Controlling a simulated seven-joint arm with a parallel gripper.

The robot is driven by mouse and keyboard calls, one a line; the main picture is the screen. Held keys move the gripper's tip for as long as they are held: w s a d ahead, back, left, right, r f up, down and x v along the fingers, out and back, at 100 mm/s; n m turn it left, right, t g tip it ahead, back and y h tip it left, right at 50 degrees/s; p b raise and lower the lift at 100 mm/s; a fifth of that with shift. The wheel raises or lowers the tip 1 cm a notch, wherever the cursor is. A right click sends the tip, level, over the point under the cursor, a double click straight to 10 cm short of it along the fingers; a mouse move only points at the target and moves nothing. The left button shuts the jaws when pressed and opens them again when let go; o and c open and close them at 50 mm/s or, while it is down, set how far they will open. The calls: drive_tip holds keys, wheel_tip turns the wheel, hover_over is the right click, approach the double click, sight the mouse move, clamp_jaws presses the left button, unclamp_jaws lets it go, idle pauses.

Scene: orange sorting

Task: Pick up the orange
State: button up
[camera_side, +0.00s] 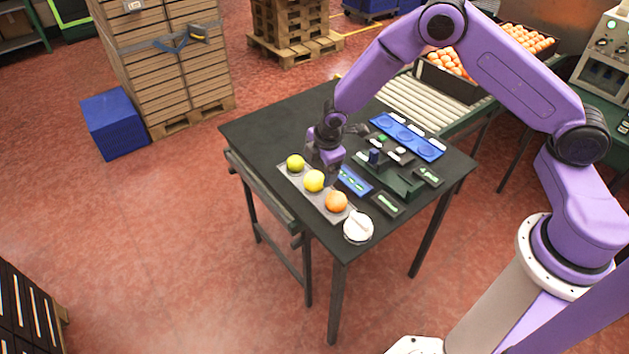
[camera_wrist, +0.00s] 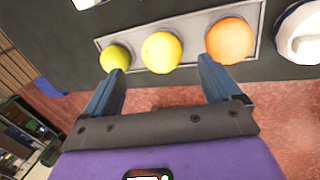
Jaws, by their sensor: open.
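The orange (camera_side: 336,202) sits at the right end of a grey tray (camera_side: 324,207) on the black table. In the wrist view the orange (camera_wrist: 230,40) is beyond the tip of my right finger. A yellow fruit (camera_side: 314,181) lies in the middle of the tray, and a yellow-green fruit (camera_side: 296,163) at its left end. My gripper (camera_side: 323,172) is just above and behind the tray in the side view. In the wrist view my gripper (camera_wrist: 163,78) has its fingers wide apart and empty, with the middle yellow fruit (camera_wrist: 162,52) between and beyond them.
A round white object (camera_side: 358,227) stands close to the orange's end of the tray. Blue and green fixtures (camera_side: 388,177) and a blue tray (camera_side: 408,137) lie behind. A roller conveyor (camera_side: 430,101) adjoins the table's back. The table's left part is clear.

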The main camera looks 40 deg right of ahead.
sight(316, 175)
drive_tip(key=shift+x, duration=2.85)
drive_tip(key=shift+s+a, duration=0.1)
drive_tip(key=c, duration=1.2)
